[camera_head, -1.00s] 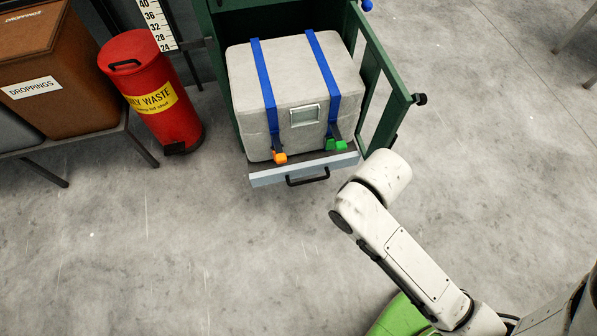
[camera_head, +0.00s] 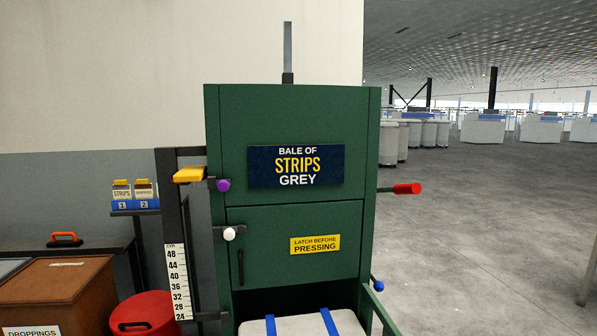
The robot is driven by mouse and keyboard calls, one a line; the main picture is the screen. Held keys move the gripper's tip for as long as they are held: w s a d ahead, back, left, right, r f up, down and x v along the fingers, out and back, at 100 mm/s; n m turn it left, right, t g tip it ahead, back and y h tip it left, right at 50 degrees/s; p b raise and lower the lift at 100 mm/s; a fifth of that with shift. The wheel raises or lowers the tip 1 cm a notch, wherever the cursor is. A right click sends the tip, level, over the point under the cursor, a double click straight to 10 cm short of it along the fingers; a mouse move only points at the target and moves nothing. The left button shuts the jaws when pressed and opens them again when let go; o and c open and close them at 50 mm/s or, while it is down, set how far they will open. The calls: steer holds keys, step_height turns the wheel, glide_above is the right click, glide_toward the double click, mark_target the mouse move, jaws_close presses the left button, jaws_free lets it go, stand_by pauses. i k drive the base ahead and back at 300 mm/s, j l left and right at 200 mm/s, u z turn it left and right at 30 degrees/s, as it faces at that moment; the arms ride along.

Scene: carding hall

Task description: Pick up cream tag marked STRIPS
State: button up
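A small cream tag (camera_head: 122,193) marked STRIPS stands upright at the left of the green press, in a blue holder (camera_head: 134,205) above the number 1. A second, similar tag (camera_head: 145,190) stands beside it above the number 2; its lettering is too small to read surely. My gripper is not in view.
The green press (camera_head: 290,215) has a BALE OF STRIPS GREY sign and a closed upper door. Its upright scale (camera_head: 178,282), a red bin (camera_head: 145,315) and a brown DROPPINGS box (camera_head: 62,290) stand below the tags. Open floor (camera_head: 470,240) lies right.

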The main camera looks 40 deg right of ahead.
mark_target(121, 190)
steer(key=i+l, duration=0.1)
steer(key=i, duration=0.65)
steer(key=i+l+z, duration=0.15)
steer(key=i, duration=0.6)
